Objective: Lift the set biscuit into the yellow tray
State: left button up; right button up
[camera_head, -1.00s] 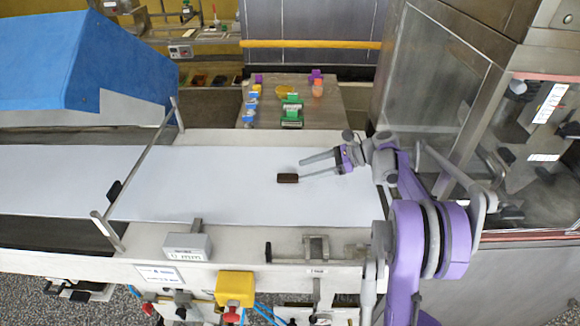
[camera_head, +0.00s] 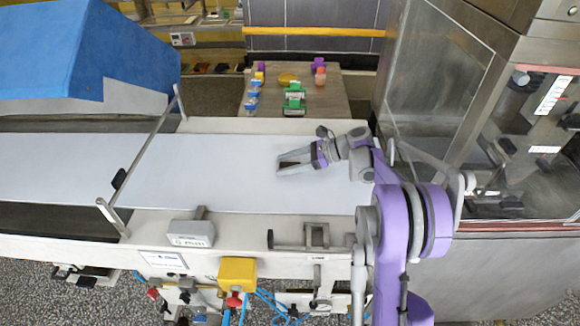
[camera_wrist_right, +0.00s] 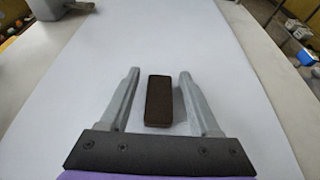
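The set biscuit, a small dark brown block (camera_head: 290,165), lies on the white belt (camera_head: 225,175). My right gripper (camera_head: 280,165) is open, with one finger on each side of the biscuit. In the right wrist view the biscuit (camera_wrist_right: 158,101) sits between the two grey fingers (camera_wrist_right: 159,73), with a visible gap on both sides. A small yellow dish-like thing (camera_head: 287,79) stands on the table behind the belt; it is too small to tell for sure that it is the yellow tray. My left gripper is not in view.
The back table (camera_head: 325,100) also carries a green item (camera_head: 294,98), an orange jar (camera_head: 320,76) and several small blue items. A metal bar (camera_head: 150,145) crosses the belt at left. A glazed machine (camera_head: 430,90) stands at right. The belt around the biscuit is clear.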

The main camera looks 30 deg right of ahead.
jog(key=c, duration=0.9)
